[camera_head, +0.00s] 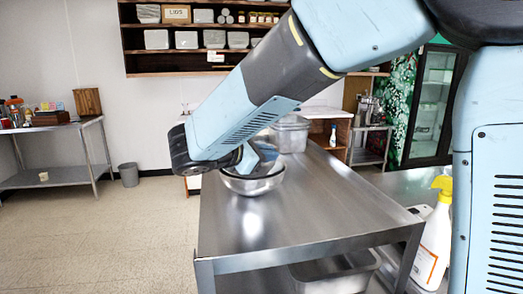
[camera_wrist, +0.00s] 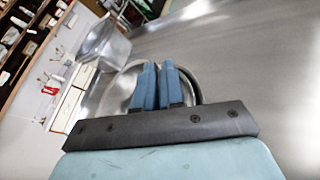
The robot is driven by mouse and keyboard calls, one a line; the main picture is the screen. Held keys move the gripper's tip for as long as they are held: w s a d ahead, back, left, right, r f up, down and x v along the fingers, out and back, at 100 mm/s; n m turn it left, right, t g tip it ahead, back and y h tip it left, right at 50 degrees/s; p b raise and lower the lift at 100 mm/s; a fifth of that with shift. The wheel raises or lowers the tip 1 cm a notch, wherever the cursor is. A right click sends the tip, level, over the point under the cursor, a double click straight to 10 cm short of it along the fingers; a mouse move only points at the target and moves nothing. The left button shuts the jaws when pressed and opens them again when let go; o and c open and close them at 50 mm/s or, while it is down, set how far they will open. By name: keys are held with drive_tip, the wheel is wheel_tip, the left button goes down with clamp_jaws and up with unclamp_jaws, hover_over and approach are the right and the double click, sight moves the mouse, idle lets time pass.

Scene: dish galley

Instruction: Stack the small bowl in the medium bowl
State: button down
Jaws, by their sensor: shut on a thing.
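A shiny metal bowl, the medium bowl (camera_head: 253,187), stands upright on the steel table near its far left end. My gripper (camera_head: 248,160) reaches down into it from above. The gripper's blue fingers (camera_wrist: 160,84) are close together, shut on the wall of the small bowl (camera_wrist: 128,88). The small bowl is mostly hidden by the fingers and wrist; in the head view only a bit of rim shows inside or just above the medium bowl. I cannot tell whether it rests on the medium bowl's bottom.
The steel table (camera_head: 300,205) is clear in front and to the right of the bowls. A metal container (camera_head: 291,137) stands behind them; it also shows in the wrist view (camera_wrist: 103,45). A spray bottle (camera_head: 434,240) stands at the right, beside my body.

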drive_tip(key=shift+w+a, duration=0.1)
idle(0.6)
drive_tip(key=c, duration=1.2)
unclamp_jaws()
drive_tip(key=shift+o, duration=0.2)
drive_tip(key=v, duration=1.3)
drive_tip(key=shift+s+a, duration=0.25)
